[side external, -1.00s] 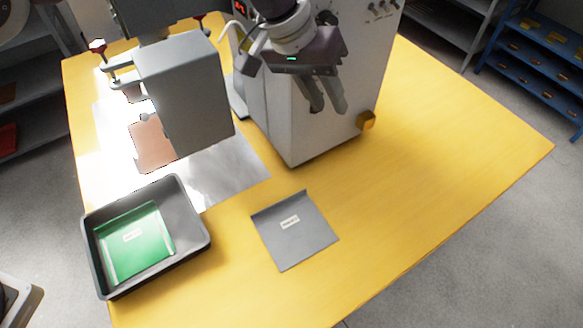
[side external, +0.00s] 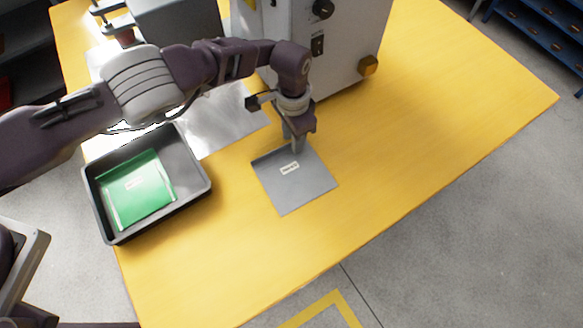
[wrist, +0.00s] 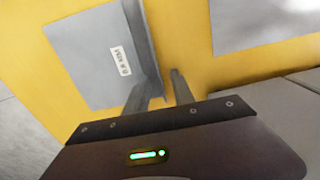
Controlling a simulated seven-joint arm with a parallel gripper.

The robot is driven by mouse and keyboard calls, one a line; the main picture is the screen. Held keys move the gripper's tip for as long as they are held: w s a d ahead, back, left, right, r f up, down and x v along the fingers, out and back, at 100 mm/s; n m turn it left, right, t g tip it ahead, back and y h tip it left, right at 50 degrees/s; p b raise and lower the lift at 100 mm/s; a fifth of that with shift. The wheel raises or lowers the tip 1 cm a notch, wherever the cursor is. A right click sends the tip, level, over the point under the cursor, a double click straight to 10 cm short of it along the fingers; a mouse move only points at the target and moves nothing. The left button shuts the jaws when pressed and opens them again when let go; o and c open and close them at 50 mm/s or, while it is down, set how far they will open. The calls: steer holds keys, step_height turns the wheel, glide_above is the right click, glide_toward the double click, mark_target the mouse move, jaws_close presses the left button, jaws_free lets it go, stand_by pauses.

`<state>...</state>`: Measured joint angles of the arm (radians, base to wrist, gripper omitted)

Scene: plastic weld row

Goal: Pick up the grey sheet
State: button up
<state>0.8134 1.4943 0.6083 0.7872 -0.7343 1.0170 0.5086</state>
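The grey sheet (side external: 294,183) lies flat on the yellow table, with a white label and a bent-up lip along its far edge. It also shows in the wrist view (wrist: 88,52), where its lip stands along the side nearest my fingers. My gripper (side external: 298,148) points down at that far edge. In the wrist view my gripper's (wrist: 164,82) two fingers are apart, with the lip reaching in between them. I cannot tell whether either finger touches it.
A dark tray (side external: 203,186) with a green sheet (side external: 138,187) in it stands left of the grey sheet. A shiny silver plate (side external: 232,120) lies behind. A grey machine cabinet (side external: 345,60) stands behind my gripper. The table's right side is clear.

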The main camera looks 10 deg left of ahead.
jaws_close()
stand_by(1.3)
